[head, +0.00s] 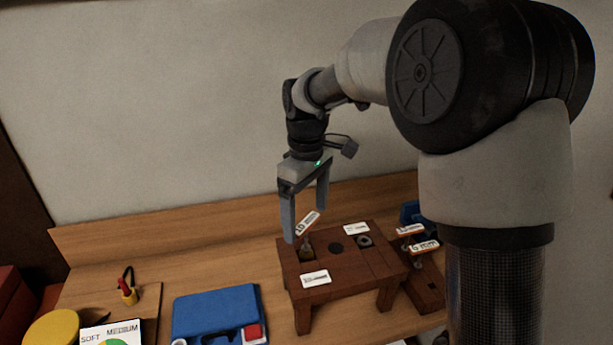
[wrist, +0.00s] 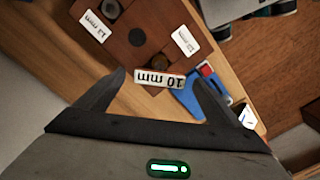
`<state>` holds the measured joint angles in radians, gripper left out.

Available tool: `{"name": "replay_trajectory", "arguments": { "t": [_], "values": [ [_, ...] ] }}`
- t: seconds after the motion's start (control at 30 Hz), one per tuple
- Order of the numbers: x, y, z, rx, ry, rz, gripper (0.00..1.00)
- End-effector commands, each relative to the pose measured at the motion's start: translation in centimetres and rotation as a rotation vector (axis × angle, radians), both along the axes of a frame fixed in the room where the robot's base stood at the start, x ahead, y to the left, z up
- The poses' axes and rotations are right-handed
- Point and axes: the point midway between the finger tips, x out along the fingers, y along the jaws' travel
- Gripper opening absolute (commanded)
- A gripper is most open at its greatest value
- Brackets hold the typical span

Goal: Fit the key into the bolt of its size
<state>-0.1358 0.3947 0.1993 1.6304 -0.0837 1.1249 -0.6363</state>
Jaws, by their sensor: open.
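My gripper (head: 305,225) is open above the left end of a dark wooden bolt stand (head: 345,284). A key with a white and orange 10 mm tag (head: 308,222) is upright at the stand's left bolt (head: 306,254), its tag between or just beyond my fingertips. In the wrist view the 10 mm tag (wrist: 159,79) lies between the open fingers, apart from both. The tag hides the key's lower end there, so I cannot tell how deep it sits. Another bolt (head: 364,241) is at the stand's right, with a dark round spot (head: 336,247) between them.
Two other tagged keys, one reading 6 mm (head: 424,246), stand in a small wooden rack (head: 425,288) at the right. A blue case (head: 215,310), a yellow disc (head: 53,328) and a red-yellow tool (head: 128,291) lie to the left. The wall is close behind the bench.

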Motion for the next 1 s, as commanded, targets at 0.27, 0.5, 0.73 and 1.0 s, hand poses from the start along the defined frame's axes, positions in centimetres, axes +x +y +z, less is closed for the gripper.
{"name": "replay_trajectory", "arguments": {
  "t": [0.27,0.5,0.73,1.0],
  "values": [
    [0.1,0.0,6.9,0.002,-0.005,0.0,0.88],
    [0.0,0.0,10.2,0.0,-0.001,0.0,0.88],
    [0.0,0.0,10.9,0.0,0.0,0.0,0.88],
    [0.0,0.0,10.9,0.0,0.0,0.0,0.88]
  ]
}}
